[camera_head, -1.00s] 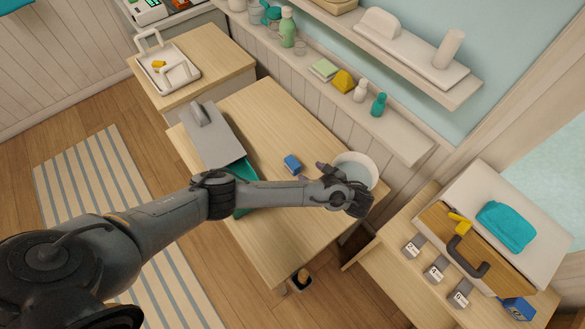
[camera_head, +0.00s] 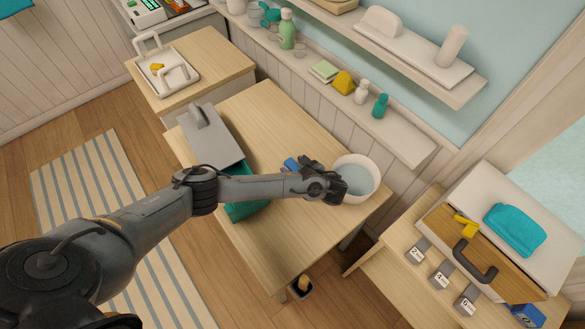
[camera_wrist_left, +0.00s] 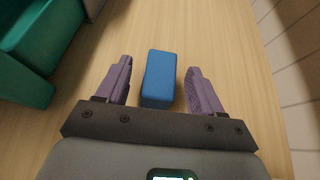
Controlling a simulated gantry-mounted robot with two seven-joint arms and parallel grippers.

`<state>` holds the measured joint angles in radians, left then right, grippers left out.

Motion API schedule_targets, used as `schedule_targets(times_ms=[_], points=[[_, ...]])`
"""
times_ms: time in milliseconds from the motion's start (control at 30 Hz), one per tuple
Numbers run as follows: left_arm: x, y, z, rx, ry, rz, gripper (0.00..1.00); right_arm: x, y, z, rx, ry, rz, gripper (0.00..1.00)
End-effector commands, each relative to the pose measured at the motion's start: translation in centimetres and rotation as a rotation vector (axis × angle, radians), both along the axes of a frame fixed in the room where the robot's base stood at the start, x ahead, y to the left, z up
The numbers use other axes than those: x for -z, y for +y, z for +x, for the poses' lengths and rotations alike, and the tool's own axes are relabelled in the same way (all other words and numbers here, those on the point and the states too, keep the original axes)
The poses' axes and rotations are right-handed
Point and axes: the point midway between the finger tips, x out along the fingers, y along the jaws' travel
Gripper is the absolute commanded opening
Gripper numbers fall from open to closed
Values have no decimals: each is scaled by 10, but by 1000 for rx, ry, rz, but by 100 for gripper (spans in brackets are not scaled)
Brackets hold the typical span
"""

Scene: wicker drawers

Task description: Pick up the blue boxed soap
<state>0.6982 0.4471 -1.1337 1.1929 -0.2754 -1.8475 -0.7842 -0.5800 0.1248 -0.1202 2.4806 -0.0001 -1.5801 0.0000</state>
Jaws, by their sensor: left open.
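The blue boxed soap (camera_head: 290,163) is a small plain blue block on the wooden table, partly hidden by my left arm in the head view. In the left wrist view the blue soap (camera_wrist_left: 159,78) lies between the two purple fingers, with bare wood showing on both sides of it. My left gripper (camera_wrist_left: 158,70) is open around the block, not clamped on it. In the head view my left gripper (camera_head: 306,165) is beside the block. The height of the fingers over the table is hard to tell. My right gripper is not in view.
A white bowl (camera_head: 371,163) stands right beside the gripper. A grey lidded piece (camera_head: 211,135) and a green bin (camera_head: 243,209) are on the left of the table (camera_head: 275,240). Another blue box (camera_head: 527,316) with a label is at lower right. Wall shelves run behind.

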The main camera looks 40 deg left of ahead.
Motion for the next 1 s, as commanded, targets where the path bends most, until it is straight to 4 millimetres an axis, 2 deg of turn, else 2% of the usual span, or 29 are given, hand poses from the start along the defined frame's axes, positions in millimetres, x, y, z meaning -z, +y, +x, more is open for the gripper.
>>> schedule_targets(times_ms=[200,233,600,1000], points=[[0,0,0,0,0,0,67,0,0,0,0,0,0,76],[0,0,0,0,0,0,64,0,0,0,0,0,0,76],[0,0,0,0,0,0,8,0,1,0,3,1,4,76],[-6,0,0,0,0,0,8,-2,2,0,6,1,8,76]])
